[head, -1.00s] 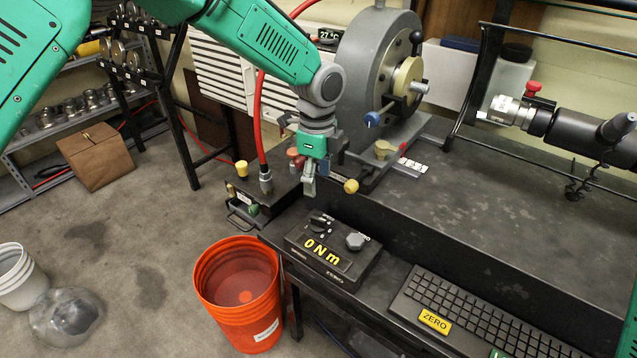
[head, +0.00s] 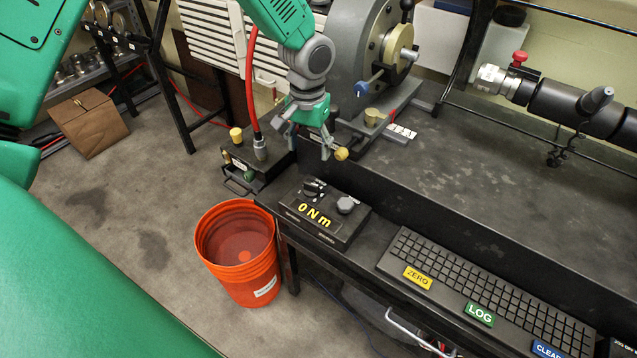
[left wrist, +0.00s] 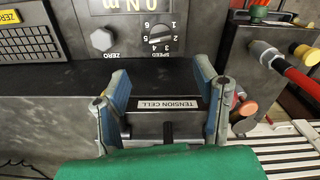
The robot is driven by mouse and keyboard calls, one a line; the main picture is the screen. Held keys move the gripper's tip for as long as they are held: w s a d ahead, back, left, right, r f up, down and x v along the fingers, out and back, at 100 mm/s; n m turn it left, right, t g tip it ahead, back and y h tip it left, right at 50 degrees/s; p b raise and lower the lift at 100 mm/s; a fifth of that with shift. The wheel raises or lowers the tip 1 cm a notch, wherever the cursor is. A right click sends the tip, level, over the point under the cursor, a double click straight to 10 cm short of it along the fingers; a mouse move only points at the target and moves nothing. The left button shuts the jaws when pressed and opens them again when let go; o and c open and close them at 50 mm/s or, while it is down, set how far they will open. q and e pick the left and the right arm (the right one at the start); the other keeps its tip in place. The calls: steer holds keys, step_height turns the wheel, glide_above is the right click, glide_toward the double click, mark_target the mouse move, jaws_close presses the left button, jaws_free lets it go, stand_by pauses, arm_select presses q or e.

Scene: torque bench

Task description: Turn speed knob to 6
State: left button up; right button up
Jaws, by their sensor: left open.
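The dark control box (head: 326,235) on the bench front has a yellow readout, "0 Nm" in the head view. Its black speed knob (head: 314,187) is at the left rear of the top, beside a grey hexagonal zero knob (head: 346,205). In the left wrist view the speed knob (left wrist: 160,33) has a numbered scale up to 6; I cannot tell its exact setting. My left gripper (head: 305,145) is open and empty, behind the box and apart from the knob. In the left wrist view its fingers (left wrist: 162,72) frame a "TENSION CELL" label (left wrist: 158,103). My right gripper is not in view.
A keyboard (head: 480,295) with coloured keys lies right of the box. An orange bucket (head: 238,255) stands on the floor to the left. A grey machine (head: 365,50) with a yellow-tipped handle (head: 341,153) is close to my left gripper. The bench top (head: 480,170) is largely clear.

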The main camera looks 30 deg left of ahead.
mark_target(310, 184)
arm_select(q)
step_height(310, 184, down, 13)
steer(key=shift+r+p, duration=0.1)
steer(key=shift+p, duration=0.2)
steer(key=c, duration=1.1)
